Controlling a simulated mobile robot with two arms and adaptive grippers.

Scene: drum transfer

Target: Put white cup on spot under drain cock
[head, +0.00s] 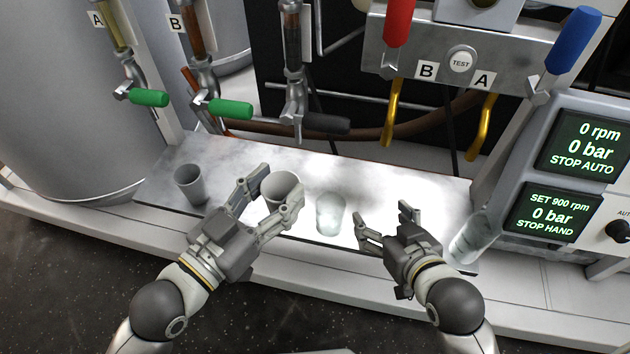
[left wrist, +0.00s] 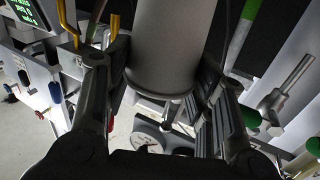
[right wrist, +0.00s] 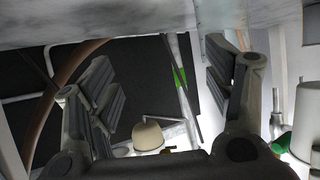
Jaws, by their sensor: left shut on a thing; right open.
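A pale grey-white cup (head: 282,187) stands upright at the metal shelf, between the fingers of my left gripper (head: 279,186). The left gripper is shut on this cup, and the cup (left wrist: 172,50) also fills the middle of the left wrist view. I cannot tell whether its base touches the shelf. A cock with a black handle (head: 322,124) hangs above and a little right of the cup. I see no marked spot under it. My right gripper (head: 382,214) is open and empty over the shelf, right of a clear glass.
A grey cup (head: 190,185) stands on the shelf (head: 240,160) at left, below the green-handled cocks (head: 222,108). Clear glasses stand mid-shelf (head: 330,214) and at the right end (head: 468,238). A control panel (head: 555,175) bounds the right side.

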